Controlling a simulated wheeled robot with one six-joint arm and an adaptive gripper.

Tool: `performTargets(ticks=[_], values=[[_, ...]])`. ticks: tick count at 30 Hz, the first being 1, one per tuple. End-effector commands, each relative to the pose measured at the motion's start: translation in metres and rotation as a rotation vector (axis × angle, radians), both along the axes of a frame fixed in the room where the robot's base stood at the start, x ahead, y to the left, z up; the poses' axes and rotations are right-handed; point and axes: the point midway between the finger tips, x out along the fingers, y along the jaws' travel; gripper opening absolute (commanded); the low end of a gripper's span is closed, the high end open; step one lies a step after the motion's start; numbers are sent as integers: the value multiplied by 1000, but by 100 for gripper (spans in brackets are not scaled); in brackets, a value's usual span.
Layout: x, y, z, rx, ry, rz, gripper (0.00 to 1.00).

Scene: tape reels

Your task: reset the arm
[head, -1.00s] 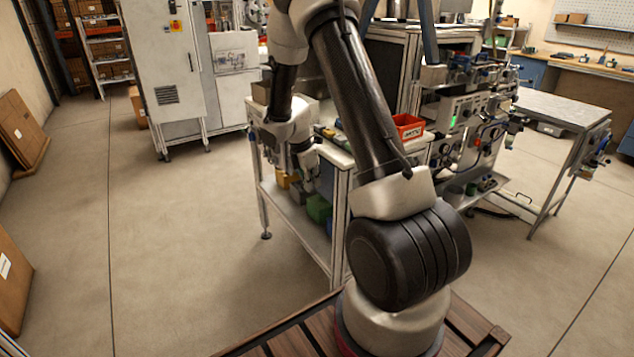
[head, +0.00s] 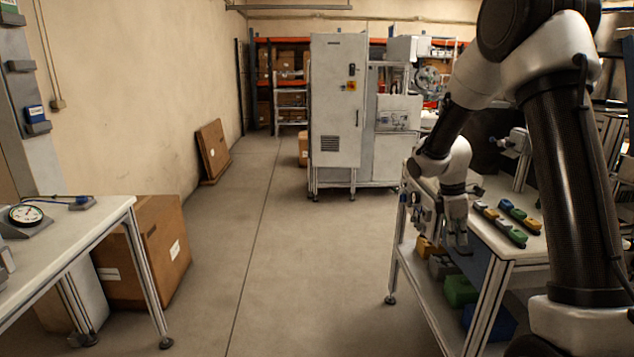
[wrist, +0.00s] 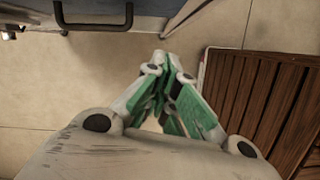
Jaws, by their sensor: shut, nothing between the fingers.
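My arm comes down from the upper right of the head view and bends to the left. My gripper (head: 457,238) hangs pointing down beside the near left part of the workbench (head: 506,250). In the wrist view my gripper (wrist: 166,62) has its green-sided fingers together at the tips, with nothing between them. Bare floor lies behind the fingers. Whether the gripper touches the bench cannot be told.
Green and yellow parts (head: 512,222) lie on the workbench, with coloured bins on its lower shelf. A white cabinet (head: 338,110) stands at the back. A table with a gauge (head: 26,215) and a cardboard box (head: 150,250) stand left. The middle floor is clear.

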Motion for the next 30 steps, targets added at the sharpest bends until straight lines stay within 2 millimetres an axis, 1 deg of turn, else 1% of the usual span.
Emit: performTargets(ticks=[2,3,5,6,9,14,17,18,21,24,27,30], values=[[-22,2,-9,2,21,-157,0],[-35,4,-9,2,26,-248,0],[-55,7,-1,2,17,-385,0],[-69,9,9,2,6,-478,0],[-98,15,32,11,-29,-671,0],[-145,26,73,43,-99,-934,0],[-179,34,99,83,-154,-1089,0],[-193,37,109,104,-176,-1146,0],[-226,45,130,167,-234,-1257,0],[-254,52,147,241,-295,-1313,0],[-275,56,161,313,-358,-1316,0],[-285,57,173,372,-424,-1306,0]])
